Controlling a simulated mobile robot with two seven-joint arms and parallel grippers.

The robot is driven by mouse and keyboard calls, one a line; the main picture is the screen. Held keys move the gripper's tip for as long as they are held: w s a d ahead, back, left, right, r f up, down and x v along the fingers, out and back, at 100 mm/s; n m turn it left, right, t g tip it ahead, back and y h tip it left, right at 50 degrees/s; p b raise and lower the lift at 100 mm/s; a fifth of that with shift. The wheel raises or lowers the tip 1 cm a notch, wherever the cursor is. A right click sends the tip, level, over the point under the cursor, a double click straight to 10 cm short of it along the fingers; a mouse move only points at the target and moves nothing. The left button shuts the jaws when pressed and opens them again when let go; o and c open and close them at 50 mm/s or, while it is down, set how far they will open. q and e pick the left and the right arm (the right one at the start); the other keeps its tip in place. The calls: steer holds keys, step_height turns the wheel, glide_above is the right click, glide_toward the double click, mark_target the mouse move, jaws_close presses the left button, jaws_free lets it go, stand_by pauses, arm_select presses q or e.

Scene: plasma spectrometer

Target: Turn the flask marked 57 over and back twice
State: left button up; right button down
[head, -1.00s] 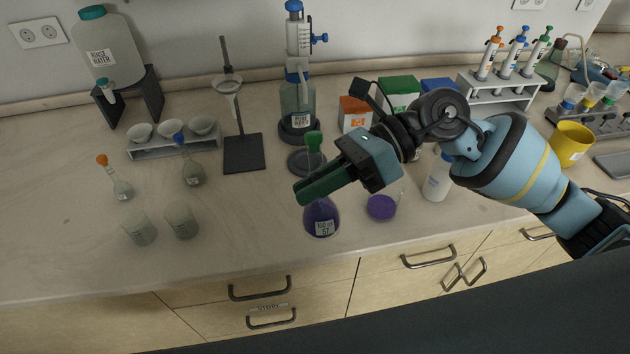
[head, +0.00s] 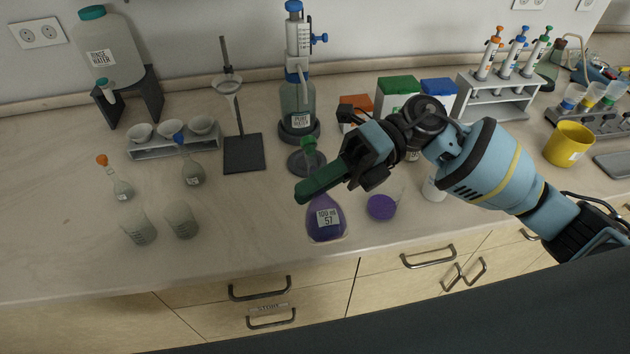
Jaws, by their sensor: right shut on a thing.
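The flask marked 57 (head: 326,222) is a purple-filled flask with a green stopper (head: 308,143) and a white label reading 57. It is near the front of the bench, close to upright with its neck leaning slightly left. My right gripper (head: 312,188) is shut on the flask's neck, and its dark green fingers hide part of the neck. I cannot tell whether the flask's base touches the bench. My left gripper is not in view.
A dispenser bottle (head: 297,97) and a dark stand base (head: 243,154) are behind. Two small flasks and two beakers stand to the left. Bare bench lies between them and the flask.

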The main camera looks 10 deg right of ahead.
steer(key=shift+m, duration=0.7)
steer(key=shift+m+g+y, duration=0.6)
steer(key=shift+m, duration=0.5)
steer(key=m+y, duration=0.1)
steer(key=m, duration=0.1)
steer(key=shift+m, duration=0.4)
steer(key=m+y, duration=0.1)
steer(key=m, duration=0.1)
steer(key=m+y, duration=0.1)
steer(key=m, duration=0.2)
steer(key=shift+m+t, duration=0.3)
